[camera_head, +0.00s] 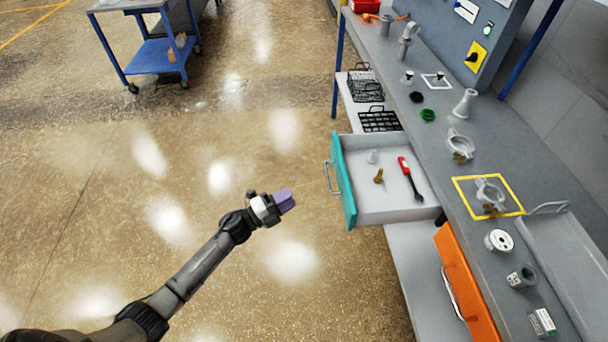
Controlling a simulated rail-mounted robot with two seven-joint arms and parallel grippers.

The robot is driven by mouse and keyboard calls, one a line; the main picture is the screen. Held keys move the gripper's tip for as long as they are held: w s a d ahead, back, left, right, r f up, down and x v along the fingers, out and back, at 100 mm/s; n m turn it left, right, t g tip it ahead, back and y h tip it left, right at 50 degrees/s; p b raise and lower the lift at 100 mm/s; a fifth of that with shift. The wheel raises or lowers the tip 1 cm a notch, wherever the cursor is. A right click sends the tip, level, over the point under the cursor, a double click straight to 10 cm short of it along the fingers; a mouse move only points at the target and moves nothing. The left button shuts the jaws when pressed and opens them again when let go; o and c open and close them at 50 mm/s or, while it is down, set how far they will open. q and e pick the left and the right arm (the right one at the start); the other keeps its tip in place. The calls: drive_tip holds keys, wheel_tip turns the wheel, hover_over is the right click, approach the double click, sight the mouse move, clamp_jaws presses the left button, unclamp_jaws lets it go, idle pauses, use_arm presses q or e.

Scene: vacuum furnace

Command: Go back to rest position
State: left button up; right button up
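My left arm comes in from the lower left. Its gripper (286,200), with purple fingers, hangs over the open floor to the left of the open drawer (350,192). The fingers look to be together, with no gap and nothing visible between them. The gripper is apart from the drawer and its handle. My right gripper is not in view.
The teal-fronted drawer juts out from the grey workbench (455,150) and holds a red-and-black tool (409,178), a brass piece (379,177) and a pale piece (373,157). An orange drawer (466,285) is below. A blue cart (152,55) stands far left. The floor between is clear.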

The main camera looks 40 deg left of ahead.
use_arm(q)
drive_tip(key=a+n+g+y, duration=0.5)
drive_tip(key=a+n+y, duration=0.5)
drive_tip(key=n+y, duration=0.6)
drive_tip(key=s+d+r+n+g+h+p, duration=0.2)
drive_tip(key=s+d+r+g+h+p, duration=0.15)
drive_tip(key=s+d, duration=0.7)
drive_tip(key=s+d+r+n+g+h+p, duration=0.2)
drive_tip(key=s+d+r+g+h+p, duration=0.15)
drive_tip(key=s+d, duration=0.75)
drive_tip(key=s+d+f+g+p, duration=0.1)
drive_tip(key=s+d+g+p, duration=0.2)
drive_tip(key=s, duration=0.7)
wheel_tip(320, 180, up, 37)
drive_tip(key=a+p, duration=0.1)
drive_tip(key=p, duration=3.7)
drive_tip(key=shift+a+h, duration=0.15)
drive_tip(key=shift+h, duration=0.25)
